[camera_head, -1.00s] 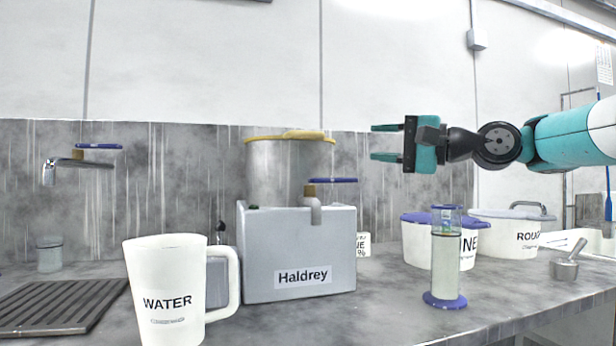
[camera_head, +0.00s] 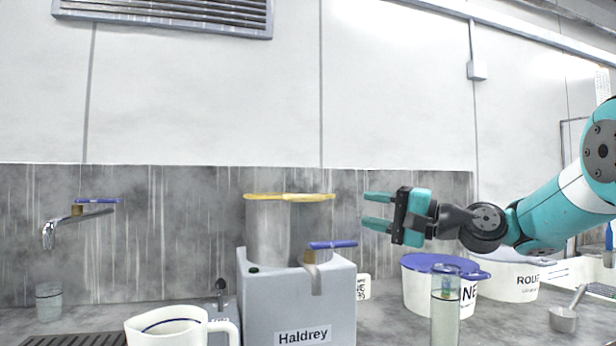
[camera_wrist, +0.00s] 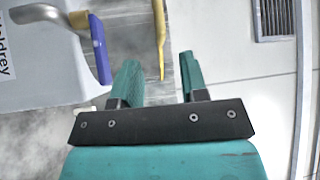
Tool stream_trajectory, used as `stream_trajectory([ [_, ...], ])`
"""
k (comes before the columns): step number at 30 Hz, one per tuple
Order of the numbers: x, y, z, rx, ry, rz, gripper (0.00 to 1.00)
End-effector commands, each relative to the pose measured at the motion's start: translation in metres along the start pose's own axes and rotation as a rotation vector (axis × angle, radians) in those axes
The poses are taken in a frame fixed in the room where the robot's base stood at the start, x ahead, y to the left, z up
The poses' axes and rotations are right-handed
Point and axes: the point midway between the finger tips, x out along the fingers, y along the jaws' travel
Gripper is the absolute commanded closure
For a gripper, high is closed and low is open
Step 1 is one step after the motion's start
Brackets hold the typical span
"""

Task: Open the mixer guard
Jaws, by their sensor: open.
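The mixer (camera_head: 298,293) is a grey box labelled Haldrey with a metal drum (camera_head: 285,232) on it. The yellow guard (camera_head: 290,197) lies flat across the top of the drum. In the wrist view the guard (camera_wrist: 160,35) shows edge-on as a thin yellow strip, beyond and between my fingertips. My gripper (camera_head: 377,210) is open and empty, to the right of the drum and apart from it, near the guard's height. The fingers also show in the wrist view (camera_wrist: 158,75).
A tap with a blue lever (camera_head: 333,244) rises at the mixer's front. A white jug (camera_head: 170,328) stands front left. A measuring cylinder (camera_head: 445,312), a blue-lidded tub (camera_head: 432,285) and a ROUGE tub (camera_head: 510,280) stand right. A wall tap (camera_head: 75,220) is far left.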

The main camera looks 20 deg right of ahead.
Motion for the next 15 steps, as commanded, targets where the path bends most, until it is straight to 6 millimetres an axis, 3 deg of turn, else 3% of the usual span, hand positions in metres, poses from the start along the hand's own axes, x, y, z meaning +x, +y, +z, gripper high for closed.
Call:
stream_trajectory([
  [1, 0.005, -0.007, -0.002, 0.007, -0.002, 0.000, 0.60],
  [11, 0.026, -0.007, -0.001, 0.006, -0.001, 0.003, 0.60],
  [15, 0.047, -0.007, 0.000, 0.005, -0.004, 0.002, 0.60],
])
